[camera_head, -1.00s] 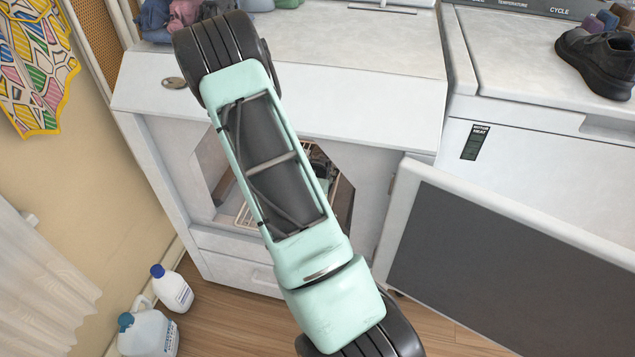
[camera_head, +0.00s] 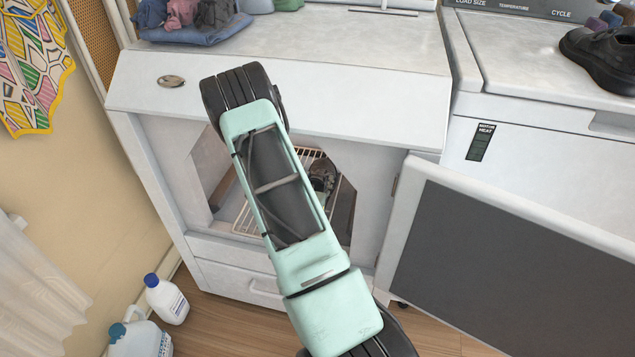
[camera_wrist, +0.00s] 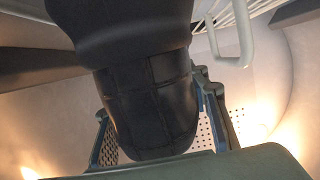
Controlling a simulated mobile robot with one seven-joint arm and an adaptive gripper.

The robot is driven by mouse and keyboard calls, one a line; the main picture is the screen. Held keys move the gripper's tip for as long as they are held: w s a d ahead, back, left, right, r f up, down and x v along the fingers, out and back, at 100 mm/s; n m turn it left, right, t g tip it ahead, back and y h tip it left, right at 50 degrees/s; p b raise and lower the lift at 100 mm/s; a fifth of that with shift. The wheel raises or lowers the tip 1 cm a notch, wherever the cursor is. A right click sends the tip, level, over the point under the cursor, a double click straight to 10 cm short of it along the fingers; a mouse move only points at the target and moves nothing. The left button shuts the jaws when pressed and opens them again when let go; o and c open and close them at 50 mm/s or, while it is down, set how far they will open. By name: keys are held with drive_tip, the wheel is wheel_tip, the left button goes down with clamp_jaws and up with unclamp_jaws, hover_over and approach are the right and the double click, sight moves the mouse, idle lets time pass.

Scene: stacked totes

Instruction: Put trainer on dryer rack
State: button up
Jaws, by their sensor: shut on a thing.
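A black trainer (camera_wrist: 150,92) fills the middle of the wrist view, its rounded, ribbed end between the fingers of my gripper (camera_wrist: 162,125). My gripper is shut on it. The white wire dryer rack (camera_wrist: 243,30) shows at the upper right of the wrist view, close beside the trainer. In the head view, part of the rack (camera_head: 243,218) shows through the open dryer front, left of my arm. My arm hides much of the opening. A second black trainer (camera_head: 604,58) rests on top of the right-hand machine.
The open dryer door (camera_head: 510,265) stands out at the right of the opening. The pale drum wall (camera_wrist: 285,85) surrounds my gripper. Folded clothes (camera_head: 190,25) lie on top of the dryer. Two bottles (camera_head: 167,300) (camera_head: 139,338) stand on the floor at the left.

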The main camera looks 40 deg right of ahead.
drive_tip(key=o, duration=1.5)
drive_tip(key=shift+f, duration=0.1)
drive_tip(key=shift+c, duration=0.2)
drive_tip(key=p+v, duration=0.3)
drive_tip(key=v, duration=0.9)
drive_tip(key=shift+r, duration=0.2)
